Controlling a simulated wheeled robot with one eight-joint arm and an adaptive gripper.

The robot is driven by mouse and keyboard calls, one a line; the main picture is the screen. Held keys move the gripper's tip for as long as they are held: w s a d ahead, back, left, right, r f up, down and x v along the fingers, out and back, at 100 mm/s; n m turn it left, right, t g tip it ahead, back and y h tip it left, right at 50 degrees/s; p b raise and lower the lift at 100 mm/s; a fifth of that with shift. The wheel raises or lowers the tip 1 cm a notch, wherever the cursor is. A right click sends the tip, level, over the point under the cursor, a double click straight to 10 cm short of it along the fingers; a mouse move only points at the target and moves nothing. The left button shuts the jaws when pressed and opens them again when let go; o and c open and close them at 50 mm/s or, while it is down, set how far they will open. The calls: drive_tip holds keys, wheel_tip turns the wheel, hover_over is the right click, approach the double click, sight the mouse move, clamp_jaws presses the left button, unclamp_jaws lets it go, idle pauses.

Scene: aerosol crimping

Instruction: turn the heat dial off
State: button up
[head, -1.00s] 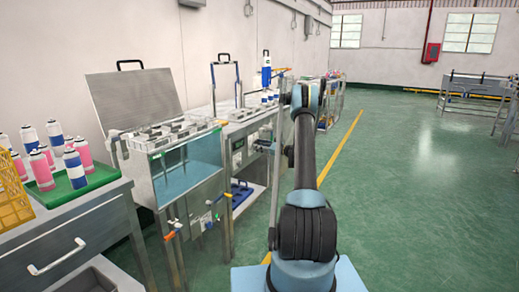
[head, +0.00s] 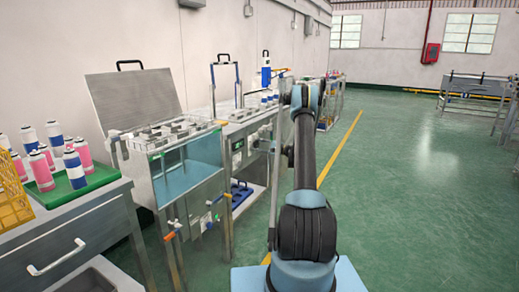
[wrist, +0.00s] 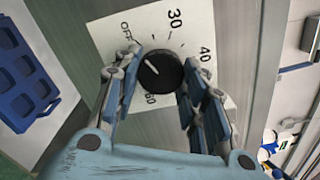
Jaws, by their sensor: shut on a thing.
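The heat dial (wrist: 161,70) is a round black knob with a white pointer line, in the middle of the wrist view. It sits on a white scale plate (wrist: 228,30) marked OFF, 30, 40 and 60. The pointer line points up and left, roughly to the OFF side; its exact setting is hard to tell. My gripper (wrist: 160,68) has one finger on each side of the dial and is shut on it. In the head view the gripper and the dial cannot be made out clearly around my arm.
A blue tray with recesses (wrist: 22,78) lies at the left of the wrist view. In the head view, a water bath (head: 190,170) with a raised lid stands left of my arm. A green tray (head: 75,190) holds pink and blue cans.

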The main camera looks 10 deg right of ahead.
drive_tip(key=shift+s+a+n, duration=0.15)
drive_tip(key=shift+n, duration=0.55)
drive_tip(key=shift+f, duration=0.1)
drive_tip(key=o, duration=1.1)
drive_tip(key=shift+c, duration=0.2)
drive_tip(key=shift+d, duration=0.3)
drive_tip(key=v, duration=1.1)
drive_tip(key=shift+s, duration=0.15)
